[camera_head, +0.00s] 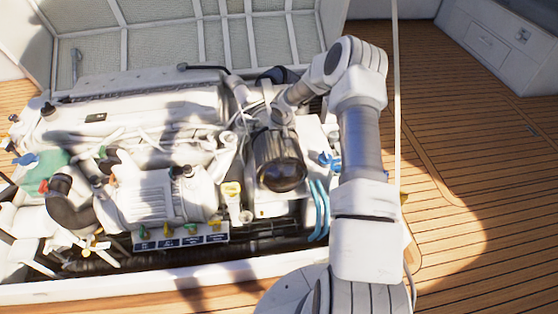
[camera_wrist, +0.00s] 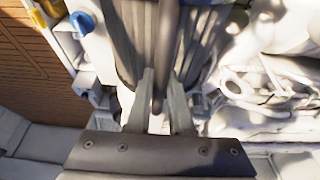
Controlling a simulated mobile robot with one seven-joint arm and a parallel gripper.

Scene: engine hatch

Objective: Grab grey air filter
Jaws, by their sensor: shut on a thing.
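The grey air filter (camera_head: 277,163) is a dark ribbed cylinder with a shiny rounded end, at the right of the engine in the head view. In the wrist view the filter (camera_wrist: 195,45) fills the top middle, with a dark bar running down its centre. My gripper (camera_wrist: 162,78) has both fingers close on either side of this bar and is shut on it. In the head view my gripper (camera_head: 282,116) is at the upper back side of the filter, small and partly hidden by my arm. I cannot tell whether the filter is seated or loose.
The white engine (camera_head: 155,195) with pipes and hoses lies left of the filter. Blue valve handles (camera_head: 328,160) and blue hoses (camera_head: 319,208) are close on its right. A yellow cap (camera_head: 231,189) is at its lower left. The wooden deck (camera_head: 460,200) at right is clear.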

